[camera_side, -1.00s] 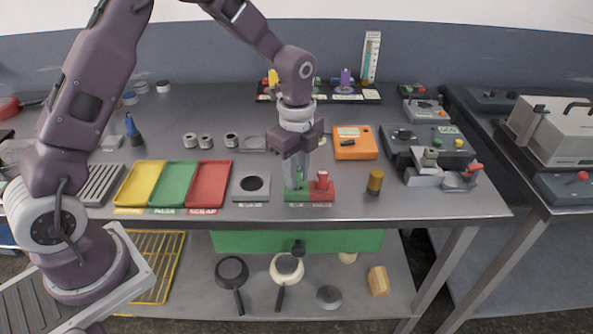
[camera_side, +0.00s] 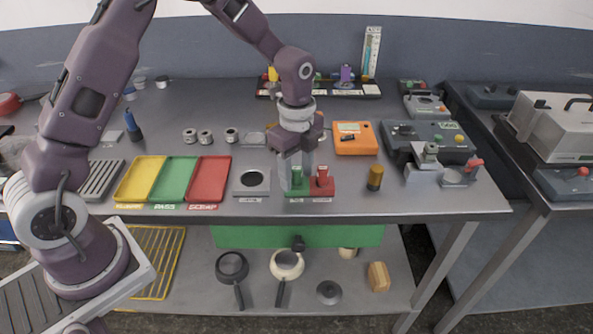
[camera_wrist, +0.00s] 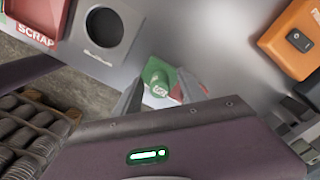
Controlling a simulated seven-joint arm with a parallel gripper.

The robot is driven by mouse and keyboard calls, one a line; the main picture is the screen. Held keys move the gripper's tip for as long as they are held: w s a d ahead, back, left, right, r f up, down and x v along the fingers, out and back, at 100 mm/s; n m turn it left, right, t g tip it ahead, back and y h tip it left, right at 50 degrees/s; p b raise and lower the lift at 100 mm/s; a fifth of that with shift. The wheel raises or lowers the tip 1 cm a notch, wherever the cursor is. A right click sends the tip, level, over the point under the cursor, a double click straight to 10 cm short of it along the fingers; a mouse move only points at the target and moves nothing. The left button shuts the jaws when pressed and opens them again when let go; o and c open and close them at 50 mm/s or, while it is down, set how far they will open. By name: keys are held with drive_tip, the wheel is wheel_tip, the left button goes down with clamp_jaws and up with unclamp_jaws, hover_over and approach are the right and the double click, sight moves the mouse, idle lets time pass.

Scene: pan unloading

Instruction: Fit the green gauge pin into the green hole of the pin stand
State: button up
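The pin stand has a green half (camera_side: 295,194) and a red half (camera_side: 322,190) near the front edge of the bench. The green gauge pin (camera_side: 296,175) stands upright at the green half, and its lower end is hidden. A red pin (camera_side: 322,176) stands in the red half. My gripper (camera_side: 297,187) points down over the green half, its fingers apart on either side of the green pin. In the wrist view the green pin's top (camera_wrist: 157,74) shows between the spread fingers.
A grey plate with a round dark hole (camera_side: 251,180) and the yellow, green and red trays (camera_side: 208,179) lie to the left. An orange box (camera_side: 355,139) is behind right. A dark yellow-topped cylinder (camera_side: 375,178) stands right of the stand.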

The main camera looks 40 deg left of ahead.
wheel_tip(320, 180, up, 7)
drive_tip(key=shift+r, duration=0.1)
drive_tip(key=s+r+n+t, duration=0.2)
drive_tip(key=s+r+n, duration=0.2)
drive_tip(key=s+r, duration=0.3)
drive_tip(key=s+r+n+t, duration=0.1)
drive_tip(key=s+r+n, duration=0.2)
drive_tip(key=s+n, duration=0.4)
drive_tip(key=s+a+r+n+t, duration=0.1)
drive_tip(key=s+r+n+t, duration=0.1)
drive_tip(key=s+n, duration=0.5)
drive_tip(key=s+r, duration=0.1)
drive_tip(key=s, duration=0.4)
drive_tip(key=shift+t, duration=0.3)
